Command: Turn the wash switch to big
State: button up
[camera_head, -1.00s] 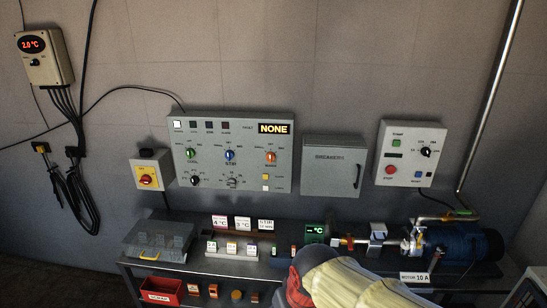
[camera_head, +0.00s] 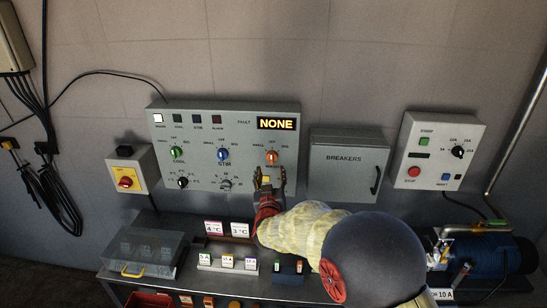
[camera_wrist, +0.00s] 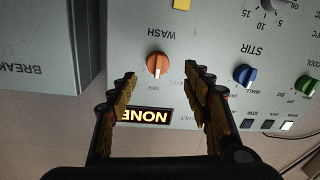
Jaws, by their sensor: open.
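The wash switch is an orange knob (camera_head: 272,157) at the right of the grey control panel (camera_head: 200,124). In the wrist view, which is upside down, the orange knob (camera_wrist: 157,65) sits under the WASH label, and its pale pointer mark faces the OFF label. My gripper (camera_head: 270,178) is just below the knob in the head view. In the wrist view my gripper (camera_wrist: 160,73) is open and empty, with one finger on each side of the knob. The fingers appear clear of the knob; their exact distance from the panel is hard to tell.
A blue STIR knob (camera_wrist: 245,74) and a green COOL knob (camera_wrist: 305,85) are on the same panel. The breaker box (camera_head: 348,168) stands to the panel's right. A bench (camera_head: 200,277) with labelled items and a blue motor (camera_head: 490,262) lies below.

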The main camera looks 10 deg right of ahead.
aim_at(272, 159)
jog(key=shift+r+b+x, duration=0.2)
jog(key=shift+b+x, duration=0.1)
jog(key=shift+x, duration=1.65)
jog(key=shift+r+b+x, duration=0.2)
jog(key=shift+b+x, duration=0.05)
jog(key=shift+x, duration=1.65)
jog(key=shift+d, duration=0.15)
jog(key=shift+c, duration=1.1)
jog(key=c, duration=0.9)
jog(key=shift+c, duration=0.2)
